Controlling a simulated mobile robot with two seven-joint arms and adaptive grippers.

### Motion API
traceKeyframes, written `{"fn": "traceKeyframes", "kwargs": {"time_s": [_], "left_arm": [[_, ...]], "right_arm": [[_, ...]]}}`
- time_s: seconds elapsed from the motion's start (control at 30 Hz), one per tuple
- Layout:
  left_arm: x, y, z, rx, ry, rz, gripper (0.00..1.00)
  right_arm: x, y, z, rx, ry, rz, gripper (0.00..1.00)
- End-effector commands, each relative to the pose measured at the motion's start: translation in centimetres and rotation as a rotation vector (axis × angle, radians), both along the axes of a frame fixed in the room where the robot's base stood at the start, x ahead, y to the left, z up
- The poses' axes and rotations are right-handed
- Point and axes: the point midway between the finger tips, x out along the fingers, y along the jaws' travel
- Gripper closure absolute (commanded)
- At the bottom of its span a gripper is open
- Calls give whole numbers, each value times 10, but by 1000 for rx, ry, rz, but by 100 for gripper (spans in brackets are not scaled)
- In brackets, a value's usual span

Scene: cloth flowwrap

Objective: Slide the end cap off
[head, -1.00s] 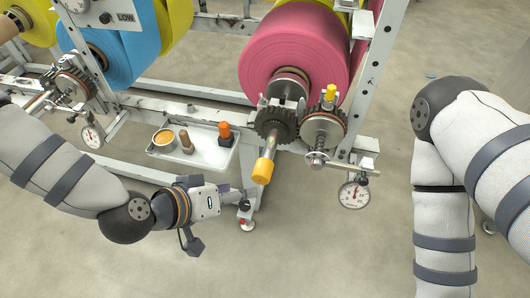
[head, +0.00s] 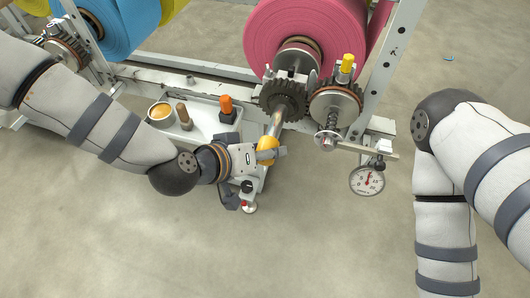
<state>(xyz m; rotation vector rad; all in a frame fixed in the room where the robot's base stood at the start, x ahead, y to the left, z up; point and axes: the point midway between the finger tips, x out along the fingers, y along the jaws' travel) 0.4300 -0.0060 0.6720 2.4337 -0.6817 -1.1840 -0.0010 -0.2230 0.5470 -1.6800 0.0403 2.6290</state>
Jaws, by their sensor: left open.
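The yellow-orange end cap (head: 267,143) sits on the tip of a metal shaft (head: 276,122) that points toward me from the dark gear (head: 283,99) below the pink roll. My left gripper (head: 270,154) comes in from the left and is at the cap. Its jaws are open, with a finger across the lower part of the cap. I cannot tell whether the fingers touch it. Part of the cap is hidden behind the gripper. My right arm runs down the right side, and its gripper is outside the picture.
A white tray (head: 205,130) left of the shaft holds a small bowl (head: 160,115), a wooden-handled tool (head: 184,116) and an orange-topped tool (head: 227,108). A second gear (head: 335,105) and a dial gauge (head: 367,181) stand right of the shaft. The floor in front is clear.

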Motion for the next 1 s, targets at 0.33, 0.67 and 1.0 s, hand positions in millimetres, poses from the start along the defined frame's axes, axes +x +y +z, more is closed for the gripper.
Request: {"fn": "traceKeyframes", "kwargs": {"time_s": [0.33, 0.67, 1.0], "left_arm": [[0, 0, 1, 1, -1, -1, 90], [-3, 1, 1, 1, 0, -1, 94], [-24, 8, 2, 1, -1, -1, 94]], "right_arm": [[0, 0, 0, 0, -1, 0, 60], [1, 0, 1, 0, -3, 0, 60], [7, 0, 9, 0, -22, 0, 60]]}}
